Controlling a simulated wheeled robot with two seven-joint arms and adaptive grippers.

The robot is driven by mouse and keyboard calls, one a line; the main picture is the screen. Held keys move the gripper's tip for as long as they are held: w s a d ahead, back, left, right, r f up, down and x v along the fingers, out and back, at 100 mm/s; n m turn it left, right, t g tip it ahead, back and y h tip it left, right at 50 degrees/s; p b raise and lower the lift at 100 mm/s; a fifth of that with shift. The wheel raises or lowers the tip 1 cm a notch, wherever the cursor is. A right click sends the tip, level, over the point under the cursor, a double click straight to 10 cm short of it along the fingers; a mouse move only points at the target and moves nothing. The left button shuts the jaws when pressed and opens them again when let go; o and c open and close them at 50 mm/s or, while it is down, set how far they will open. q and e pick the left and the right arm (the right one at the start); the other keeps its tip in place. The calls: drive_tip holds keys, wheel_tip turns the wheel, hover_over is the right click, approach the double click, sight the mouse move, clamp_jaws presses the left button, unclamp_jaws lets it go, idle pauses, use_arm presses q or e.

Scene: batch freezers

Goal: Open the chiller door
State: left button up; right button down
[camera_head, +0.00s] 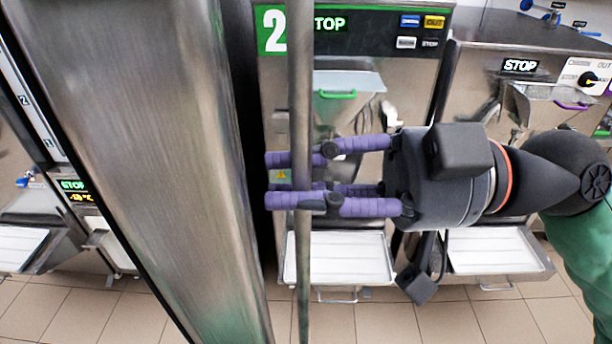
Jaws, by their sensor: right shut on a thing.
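A tall brushed-steel panel, which looks like the chiller door (165,150), fills the left middle of the head view, with a dark edge on its right side. A long thin steel bar, the door handle (301,90), runs upright just right of that edge. My right gripper (285,178) reaches in from the right, and its purple fingers are shut on the handle at about mid-height of the picture. The handle's fixings to the door are out of view. My left gripper is not in view.
Behind the handle stands batch freezer 2 (385,85) with a white tray (340,257) at its foot. Another freezer (535,80) is at the right with its tray (490,250). A further machine (70,190) shows at the left. Tiled floor (390,324) lies open below.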

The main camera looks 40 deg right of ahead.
drive_tip(key=shift+d+r, duration=0.1)
drive_tip(key=shift+d, duration=0.05)
drive_tip(key=c, duration=1.1)
unclamp_jaws()
drive_tip(key=shift+s+d, duration=0.25)
drive_tip(key=shift+s, duration=0.2)
drive_tip(key=v, duration=1.1)
drive_tip(key=shift+w+d, duration=0.1)
drive_tip(key=shift+w, duration=0.05)
